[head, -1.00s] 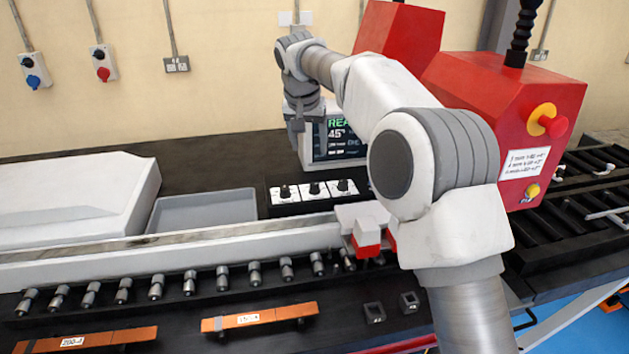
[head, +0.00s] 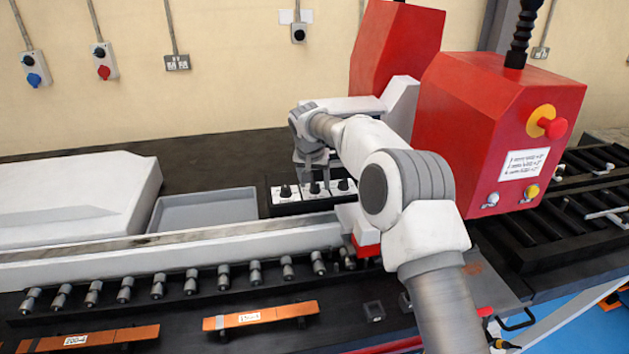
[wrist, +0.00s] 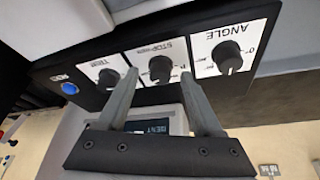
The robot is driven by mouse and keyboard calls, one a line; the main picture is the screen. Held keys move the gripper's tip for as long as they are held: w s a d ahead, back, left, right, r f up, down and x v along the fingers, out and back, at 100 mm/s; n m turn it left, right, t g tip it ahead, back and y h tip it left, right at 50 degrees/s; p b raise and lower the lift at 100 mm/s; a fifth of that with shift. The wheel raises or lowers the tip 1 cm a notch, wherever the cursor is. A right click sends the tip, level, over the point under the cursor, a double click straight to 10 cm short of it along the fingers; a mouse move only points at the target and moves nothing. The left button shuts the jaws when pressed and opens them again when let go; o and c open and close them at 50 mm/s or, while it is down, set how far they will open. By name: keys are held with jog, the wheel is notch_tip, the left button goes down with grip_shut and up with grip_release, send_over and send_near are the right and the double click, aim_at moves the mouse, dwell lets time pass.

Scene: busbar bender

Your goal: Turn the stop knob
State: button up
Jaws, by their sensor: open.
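The stop knob (wrist: 160,68) is a black dial on a white plate, the middle one of three on a dark control box (wrist: 95,58). In the wrist view the plates appear upside down. My gripper (wrist: 158,77) is open, its two fingertips showing on either side of the stop knob. I cannot tell whether the fingers touch it or how deep they reach. In the head view my gripper (head: 314,182) is pointing down over the middle knob (head: 314,188), partly covering it.
The angle knob (wrist: 227,55) and the trim knob (wrist: 108,79) flank the stop knob closely. A blue button (wrist: 69,88) is at the box's end. A grey tray (head: 205,210) lies left of the box. Red machine housings (head: 495,125) stand to the right.

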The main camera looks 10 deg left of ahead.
grip_shut()
dwell(0.3)
jog(key=shift+n, duration=0.3)
jog(key=n, duration=0.1)
jog(key=n+y+p, duration=0.1)
jog(key=n, duration=0.1)
jog(key=shift+d+r+n+g+y, duration=0.1)
jog(key=shift+d+n+g+y, duration=0.1)
jog(key=shift+n+g+y, duration=0.1)
jog(key=n+p, duration=0.1)
jog(key=n, duration=0.1)
jog(key=n+g+y+p, duration=0.1)
jog(key=n, duration=0.1)
jog(key=shift+w+n+y+p, duration=0.15)
jog(key=shift+n+y+p, duration=0.15)
jog(key=shift+p, duration=0.05)
jog(key=n+g+p, duration=0.1)
jog(key=n+p, duration=0.1)
jog(key=n+y+p, duration=0.1)
jog(key=n, duration=0.2)
jog(key=shift+w+g+p, duration=0.1)
jog(key=shift+g+p, duration=0.3)
jog(key=shift+d+n+g+p, duration=0.1)
jog(key=shift+n+g+p, duration=0.4)
jog(key=shift+n+p, duration=0.8)
jog(key=shift+n, duration=0.6)
